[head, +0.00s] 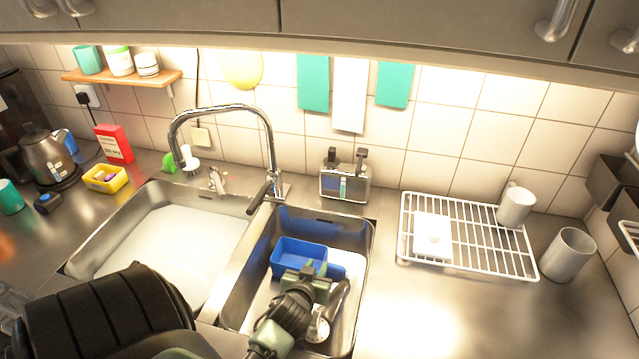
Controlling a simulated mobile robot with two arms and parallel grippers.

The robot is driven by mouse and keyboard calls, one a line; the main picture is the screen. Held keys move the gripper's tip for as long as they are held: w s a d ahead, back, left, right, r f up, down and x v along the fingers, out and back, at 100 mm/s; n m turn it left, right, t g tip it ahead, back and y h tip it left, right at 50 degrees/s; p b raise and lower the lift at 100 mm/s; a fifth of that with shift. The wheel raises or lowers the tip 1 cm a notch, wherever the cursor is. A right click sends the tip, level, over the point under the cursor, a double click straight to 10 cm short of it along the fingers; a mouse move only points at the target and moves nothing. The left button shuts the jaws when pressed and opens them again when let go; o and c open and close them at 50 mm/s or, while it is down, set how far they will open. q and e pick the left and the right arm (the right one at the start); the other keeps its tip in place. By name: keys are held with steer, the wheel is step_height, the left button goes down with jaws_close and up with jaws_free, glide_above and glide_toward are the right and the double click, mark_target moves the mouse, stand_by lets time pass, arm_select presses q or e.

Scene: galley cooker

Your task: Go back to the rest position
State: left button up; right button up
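My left gripper (314,277) is over the right-hand sink basin (357,240), pointing away from me at the near side of a blue tub (299,252). Its fingertips are small and partly hidden against the tub, so I cannot tell whether they are open or shut, or touching it. The dark wrist and pale green arm link behind it come in from the bottom edge. A large black part of my arm covers the lower left, hiding the near edge of the left basin. My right gripper is not in view.
A chrome tap (268,150) arches over the left basin (165,245). A kettle (47,160) stands left. The front right counter is clear.

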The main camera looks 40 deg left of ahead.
arm_select(q)
steer(key=shift+v, duration=0.8)
